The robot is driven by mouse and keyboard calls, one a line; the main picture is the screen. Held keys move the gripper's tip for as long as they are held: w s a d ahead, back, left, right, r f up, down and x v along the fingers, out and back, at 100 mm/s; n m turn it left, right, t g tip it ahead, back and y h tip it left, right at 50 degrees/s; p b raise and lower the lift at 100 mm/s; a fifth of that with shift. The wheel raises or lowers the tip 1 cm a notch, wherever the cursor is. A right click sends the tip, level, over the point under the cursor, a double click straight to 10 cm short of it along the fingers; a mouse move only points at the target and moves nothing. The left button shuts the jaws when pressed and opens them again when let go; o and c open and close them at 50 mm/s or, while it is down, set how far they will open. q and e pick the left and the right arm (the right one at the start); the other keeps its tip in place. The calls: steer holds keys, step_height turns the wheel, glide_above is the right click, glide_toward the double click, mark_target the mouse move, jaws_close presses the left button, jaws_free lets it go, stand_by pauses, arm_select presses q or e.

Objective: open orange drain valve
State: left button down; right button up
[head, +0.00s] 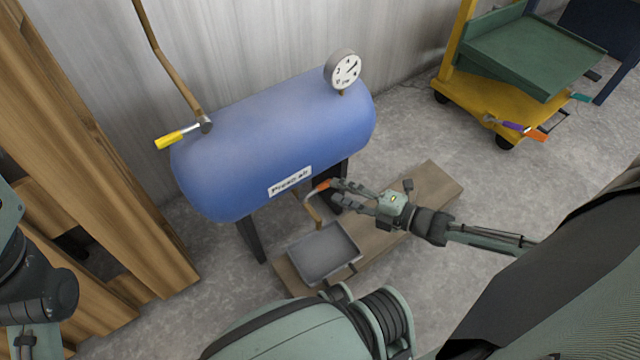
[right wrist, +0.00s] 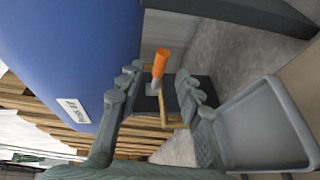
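The orange drain valve handle (head: 322,186) sits on a brass pipe below the blue pressure tank (head: 270,140). In the right wrist view the orange handle (right wrist: 160,62) stands between the fingertips of my right gripper (right wrist: 158,88). My right gripper (head: 345,195) comes in from the right in the head view. Its fingers are spread apart, with a gap visible on each side of the handle.
A grey tray (head: 325,255) lies on a wooden plank (head: 435,190) below the valve. A yellow-handled valve (head: 177,137) and a pressure gauge (head: 343,70) are on the tank. A yellow cart (head: 470,100) with tools stands at the back right. Wooden boards (head: 90,150) stand at left.

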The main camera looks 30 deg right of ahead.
mark_target(324, 184)
steer(key=b+x, duration=0.1)
steer(key=x, duration=0.4)
steer(key=shift+w+a+f, duration=0.1)
steer(key=shift+w, duration=0.05)
jaws_close()
